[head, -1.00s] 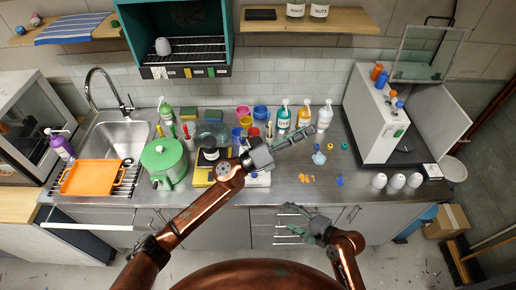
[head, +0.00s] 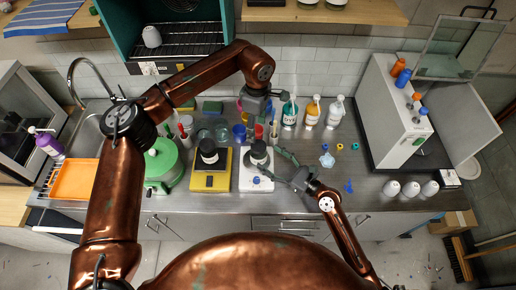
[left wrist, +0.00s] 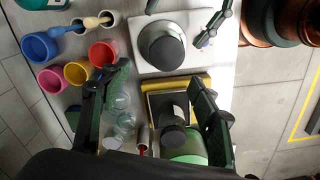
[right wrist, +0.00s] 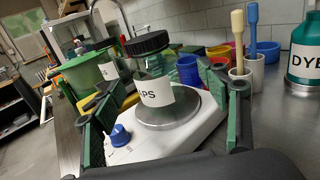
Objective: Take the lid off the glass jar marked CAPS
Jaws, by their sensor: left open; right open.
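My right gripper (head: 279,167) is open, low at the jar's right side. In the right wrist view its fingers (right wrist: 165,78) spread to either side of the jar, without visible contact. My left gripper (head: 258,112) is open and empty, higher up and behind the jar.
A second black-lidded jar (head: 209,152) stands on a yellow scale (head: 211,182) to the left. Coloured cups (left wrist: 75,72) and pestles stand behind. Several bottles (head: 312,112) line the wall at right. A green pot (head: 164,165) is further left.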

